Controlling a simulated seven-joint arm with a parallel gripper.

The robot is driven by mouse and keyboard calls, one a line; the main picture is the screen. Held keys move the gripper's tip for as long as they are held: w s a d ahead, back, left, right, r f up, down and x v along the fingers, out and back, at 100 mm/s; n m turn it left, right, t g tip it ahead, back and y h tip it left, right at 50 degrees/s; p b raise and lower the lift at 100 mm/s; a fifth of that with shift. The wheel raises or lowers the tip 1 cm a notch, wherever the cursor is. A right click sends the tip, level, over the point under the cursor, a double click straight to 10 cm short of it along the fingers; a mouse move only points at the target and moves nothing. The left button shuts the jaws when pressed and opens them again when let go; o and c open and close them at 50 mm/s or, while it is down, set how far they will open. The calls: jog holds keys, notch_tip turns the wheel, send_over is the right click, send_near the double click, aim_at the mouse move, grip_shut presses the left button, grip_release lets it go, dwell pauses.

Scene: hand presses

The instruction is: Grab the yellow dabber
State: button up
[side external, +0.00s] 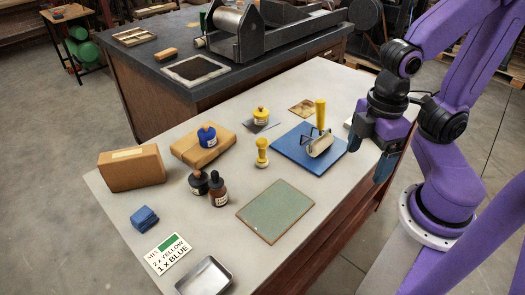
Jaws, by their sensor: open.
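The yellow dabber (262,148), a small knobbed yellow handle with a pale round foot, stands upright near the middle of the light table (125,205). My gripper (385,166) is at the right, above or just past the table's right edge, fingers pointing down. It is open, nothing shows between its fingers, and it is well apart from the dabber. The blue slab (295,157) and the roller (319,147) with its upright yellow handle lie between them in the picture.
A green plate (276,211) lies in front of the dabber. A card, metal tray (205,277), blue cloth and brown box are further left.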

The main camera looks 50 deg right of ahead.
aim_at(262, 152)
jog(key=c, duration=0.6)
jog(key=shift+c, duration=0.2)
jog(key=w+f+n+t+h, duration=0.2)
jog(key=w+f, duration=0.4)
jog(key=w, duration=0.3)
jog(key=w+a+f+n+t+h, duration=0.1)
jog(key=w+f+n+t+h, duration=0.2)
jog(key=w, duration=0.6)
jog(key=w+a+f+n+t+h, duration=0.1)
jog(key=w+f+n+t+h, duration=0.1)
jog(key=w+f+n+h, duration=0.4)
jog(key=shift+w+a+f+n+t, duration=0.15)
jog(key=shift+w+f+n, duration=0.25)
jog(key=shift+w+f, duration=0.45)
jog(key=shift+w+d+f+n+t, duration=0.1)
jog(key=shift+w+f+n+t, duration=0.3)
jog(key=shift+w, duration=0.6)
jog(key=shift+w+d+f, duration=0.25)
jog(key=shift+w+f, duration=0.1)
jog(key=shift+f, duration=0.15)
jog(key=shift+x, duration=3.3)
